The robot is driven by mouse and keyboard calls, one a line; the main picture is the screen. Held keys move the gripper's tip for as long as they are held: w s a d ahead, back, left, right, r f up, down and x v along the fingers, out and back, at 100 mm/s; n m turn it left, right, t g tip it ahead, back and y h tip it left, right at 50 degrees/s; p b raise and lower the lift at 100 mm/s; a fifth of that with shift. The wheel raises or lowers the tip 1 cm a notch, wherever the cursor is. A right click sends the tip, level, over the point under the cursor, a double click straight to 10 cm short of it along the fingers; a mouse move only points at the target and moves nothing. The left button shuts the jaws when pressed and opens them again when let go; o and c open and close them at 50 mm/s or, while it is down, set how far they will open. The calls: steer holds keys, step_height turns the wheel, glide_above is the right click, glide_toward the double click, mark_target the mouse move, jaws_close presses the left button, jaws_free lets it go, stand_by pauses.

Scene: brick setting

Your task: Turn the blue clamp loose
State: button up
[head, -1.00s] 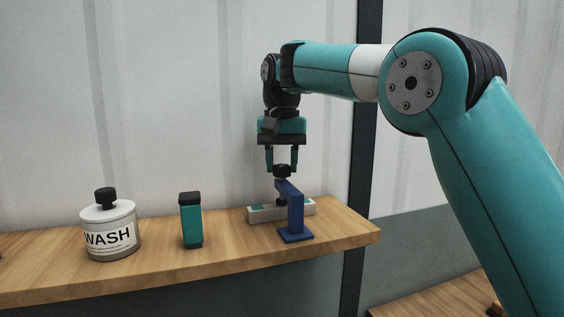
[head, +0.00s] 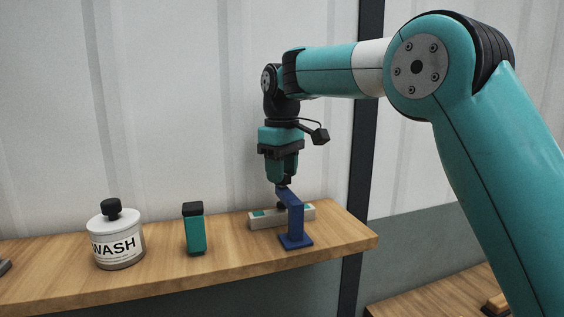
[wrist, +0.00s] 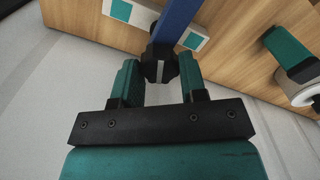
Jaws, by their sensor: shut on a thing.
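The blue clamp (head: 296,222) stands upright on the wooden shelf, with its arm reaching over a pale bar with teal patches (head: 265,219). Its black knob is mostly hidden by my fingers in the head view, but shows in the wrist view (wrist: 159,68). My gripper (head: 283,178) points down over the clamp, with its fingers on either side of the knob and shut on it. In the wrist view the fingertips (wrist: 160,80) flank the knob, and part of the clamp's blue arm (wrist: 176,20) shows beyond it.
A teal bottle with a black cap (head: 195,229) and a white WASH jar (head: 116,238) stand to the left on the shelf (head: 225,267). The shelf between the bottle and the bar is clear. A pale corrugated wall (head: 180,100) rises behind.

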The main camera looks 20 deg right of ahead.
steer(key=n+p, duration=0.3)
steer(key=n, duration=0.3)
steer(key=shift+r+n, duration=0.1)
steer(key=shift+n, duration=0.2)
steer(key=n+p, duration=0.2)
steer(key=n, duration=0.4)
steer(key=shift+s, duration=0.1)
steer(key=shift+n, duration=0.4)
steer(key=o, duration=0.9)
steer(key=shift+o, duration=0.2)
step_height(320, 180, up, 17)
